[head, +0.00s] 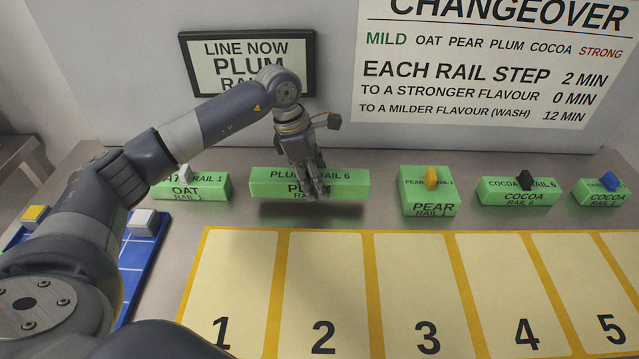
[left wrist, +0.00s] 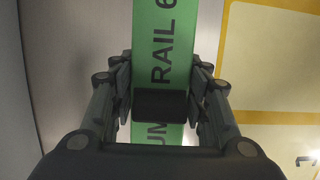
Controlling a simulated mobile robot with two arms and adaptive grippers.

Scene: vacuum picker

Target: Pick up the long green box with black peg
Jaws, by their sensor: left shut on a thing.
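The long green box labelled "PLUM RAIL 6" (head: 345,184) is behind the pale numbered strip in the head view. A dark shadow lies below and in front of it, so it looks raised off the table. My left gripper (head: 314,190) points down over its middle and hides part of the label. In the left wrist view the green box (left wrist: 165,55) runs between the fingers, and its black peg (left wrist: 160,105) sits between the fingertips. My left gripper (left wrist: 160,100) is shut on this peg. My right gripper is not in view.
Other green boxes stand on the table: oat with a white peg (head: 190,188), pear with an orange peg (head: 430,198), cocoa with a black peg (head: 515,192), cocoa with a blue peg (head: 600,193). A blue tray (head: 133,254) is at left. The numbered lanes (head: 325,275) are empty.

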